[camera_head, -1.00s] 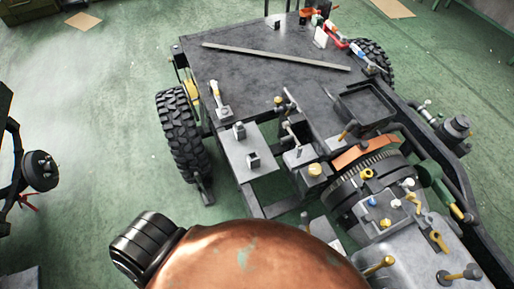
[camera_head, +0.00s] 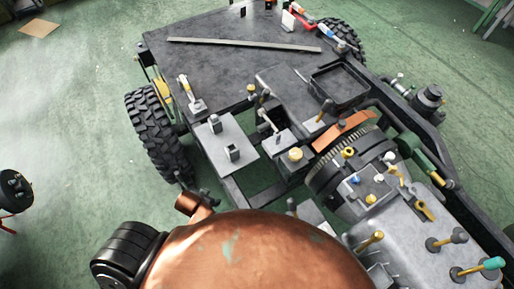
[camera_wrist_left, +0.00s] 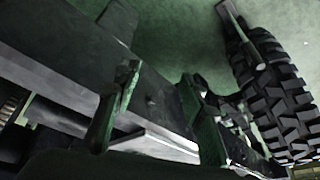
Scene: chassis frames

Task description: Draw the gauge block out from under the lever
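Several levers stand on the chassis. One with a pale and yellow handle (camera_head: 184,88) rises from a small base at the deck's left edge. Another small lever (camera_head: 268,122) stands near the middle. Two small dark blocks sit on a light grey plate (camera_head: 212,150); I cannot tell which thing is the gauge block. In the left wrist view my left gripper (camera_wrist_left: 157,112) has its two dark green fingers apart, beside a dark chassis rail (camera_wrist_left: 70,55), with nothing visibly held. My right gripper is not in view.
A knobbly tyre (camera_head: 158,135) stands left of the plate and also shows in the left wrist view (camera_wrist_left: 270,95). A long flat bar (camera_head: 245,44) lies on the deck. A black tray (camera_head: 340,85), an orange band and a toothed wheel crowd the right. Green floor is open at left.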

